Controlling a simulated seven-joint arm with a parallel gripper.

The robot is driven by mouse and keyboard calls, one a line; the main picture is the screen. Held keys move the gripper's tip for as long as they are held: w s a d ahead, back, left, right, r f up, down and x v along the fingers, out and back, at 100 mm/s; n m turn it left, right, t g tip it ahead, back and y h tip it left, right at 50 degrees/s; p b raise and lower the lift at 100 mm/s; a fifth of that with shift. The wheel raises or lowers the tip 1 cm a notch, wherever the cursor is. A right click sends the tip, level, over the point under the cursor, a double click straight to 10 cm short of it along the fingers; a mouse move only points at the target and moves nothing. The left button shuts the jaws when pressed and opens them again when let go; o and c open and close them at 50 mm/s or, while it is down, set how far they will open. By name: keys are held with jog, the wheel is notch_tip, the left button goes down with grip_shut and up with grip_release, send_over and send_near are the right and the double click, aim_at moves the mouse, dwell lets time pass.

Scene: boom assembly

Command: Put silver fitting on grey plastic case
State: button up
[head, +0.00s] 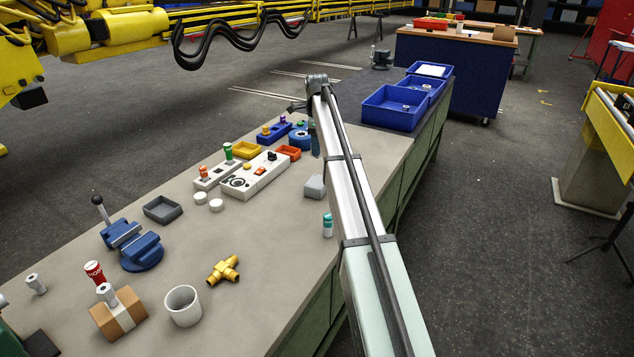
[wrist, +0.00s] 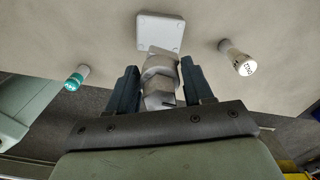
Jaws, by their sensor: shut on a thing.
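The silver fitting (wrist: 160,78) is between the two dark fingers of my gripper (wrist: 160,88) in the wrist view, and the gripper is shut on it. The grey plastic case (wrist: 160,32) lies on the bench just beyond the fitting. The fitting's far end overlaps the case's near edge in the picture; I cannot tell whether they touch. In the head view the case (head: 314,187) sits near the bench's right edge, left of my arm. The fitting cannot be made out there, and my gripper is mostly hidden by the arm.
A teal-and-white bottle (head: 328,226) stands near the bench edge. A cylinder with a white labelled top (wrist: 238,58) is right of the case in the wrist view. Blue bins (head: 392,108) stand behind.

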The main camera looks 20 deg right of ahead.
jog(key=shift+n, duration=0.5)
jog(key=shift+f, duration=0.5)
send_over(317, 181)
jog(key=shift+w+f, duration=0.1)
jog(key=shift+f, duration=4.4)
jog(key=shift+f, duration=0.15)
jog(key=o, duration=1.3)
notch_tip(317, 181, up, 12)
jog(key=shift+r, duration=0.15)
